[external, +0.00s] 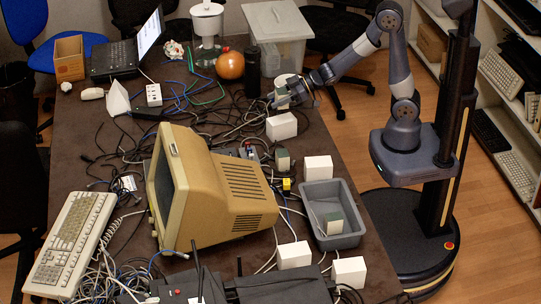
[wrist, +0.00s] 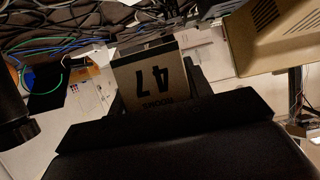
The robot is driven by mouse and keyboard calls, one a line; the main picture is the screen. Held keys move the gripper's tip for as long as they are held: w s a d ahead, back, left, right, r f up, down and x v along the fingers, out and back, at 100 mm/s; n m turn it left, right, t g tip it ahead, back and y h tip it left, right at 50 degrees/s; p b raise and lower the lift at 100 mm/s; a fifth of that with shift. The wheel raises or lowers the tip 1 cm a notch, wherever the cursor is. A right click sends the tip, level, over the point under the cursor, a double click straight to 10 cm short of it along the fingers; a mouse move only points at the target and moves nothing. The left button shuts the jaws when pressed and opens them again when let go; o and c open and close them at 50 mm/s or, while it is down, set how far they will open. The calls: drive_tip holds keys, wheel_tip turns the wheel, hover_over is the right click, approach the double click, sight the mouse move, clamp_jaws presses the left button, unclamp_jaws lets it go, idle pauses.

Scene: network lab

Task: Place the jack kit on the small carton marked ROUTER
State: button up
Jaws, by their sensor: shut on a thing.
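My gripper (external: 290,95) is above the far right part of the table, shut on a small grey-green box (external: 281,97). In the wrist view the held box (wrist: 152,85) stands between the dark fingers, its brown face showing an upside-down "47" and a small word. I cannot tell whether it is the jack kit. Small white cartons stand near the table's right side: one (external: 281,127) just below my gripper, one (external: 318,168) behind the grey tray, two (external: 294,255) (external: 349,272) in front of it. No ROUTER marking is legible.
A similar box (external: 283,160) stands mid-table; another (external: 334,222) is in the grey tray (external: 345,240). A beige monitor (external: 235,195), loose cables, an orange ball (external: 230,65) and a clear bin (external: 277,28) crowd the table. Little table surface is clear.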

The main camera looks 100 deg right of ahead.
sight(277, 120)
drive_tip(key=shift+f+b, duration=0.85)
drive_tip(key=shift+f, duration=2)
drive_tip(key=shift+f, duration=0.2)
drive_tip(key=o, duration=1)
drive_tip(key=shift+o, duration=0.2)
drive_tip(key=shift+r, duration=0.1)
drive_tip(key=shift+r, duration=0.25)
drive_tip(key=p+v, duration=0.2)
drive_tip(key=v, duration=1)
drive_tip(key=shift+f+p, duration=0.2)
drive_tip(key=shift+p, duration=0.2)
drive_tip(key=shift+o, duration=0.3)
